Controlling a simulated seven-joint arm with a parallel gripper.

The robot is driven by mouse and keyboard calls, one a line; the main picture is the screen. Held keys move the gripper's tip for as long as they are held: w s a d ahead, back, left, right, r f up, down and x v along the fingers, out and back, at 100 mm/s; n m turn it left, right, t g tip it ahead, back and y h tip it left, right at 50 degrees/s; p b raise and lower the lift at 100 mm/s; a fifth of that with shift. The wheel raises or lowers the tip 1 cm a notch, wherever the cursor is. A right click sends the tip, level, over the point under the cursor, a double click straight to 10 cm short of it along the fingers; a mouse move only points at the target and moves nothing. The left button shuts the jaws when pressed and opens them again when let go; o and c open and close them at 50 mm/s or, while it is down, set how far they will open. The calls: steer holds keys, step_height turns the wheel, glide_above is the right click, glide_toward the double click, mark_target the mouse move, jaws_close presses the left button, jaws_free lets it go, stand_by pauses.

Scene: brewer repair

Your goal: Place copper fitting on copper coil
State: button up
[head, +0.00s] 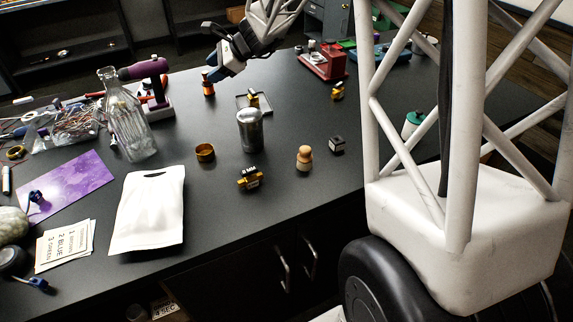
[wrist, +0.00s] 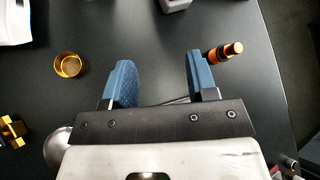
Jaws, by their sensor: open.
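A short gold-copper ring (head: 205,152), which looks like the copper fitting, lies on the dark table left of a metal canister. In the wrist view the ring (wrist: 69,65) is at the left, apart from my fingers. A small upright orange-copper and black piece (head: 208,88), which may be the copper coil, stands farther back. In the wrist view this piece (wrist: 225,52) is just beyond my right finger. My gripper (head: 225,64) has blue fingers and is above the table near that piece. In the wrist view my gripper (wrist: 160,62) is open and empty.
The metal canister (head: 250,131) stands near the ring, with a glass bottle (head: 128,120) and purple microscope-like device (head: 153,80) to the left. A white pouch (head: 148,210), wooden peg (head: 304,158) and yellow-black part (head: 249,178) are nearer the front.

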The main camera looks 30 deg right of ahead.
steer(key=s+n+g+h, duration=0.1)
steer(key=s+n+h, duration=0.3)
steer(key=s, duration=1.9)
steer(key=s+r+n+g+h, duration=0.1)
steer(key=s+n+h, duration=0.4)
steer(key=s+n, duration=1)
steer(key=s+g, duration=0.1)
steer(key=s, duration=0.6)
steer(key=shift+s+d+r, duration=0.2)
steer(key=shift+s+r, duration=0.1)
steer(key=shift+s, duration=0.05)
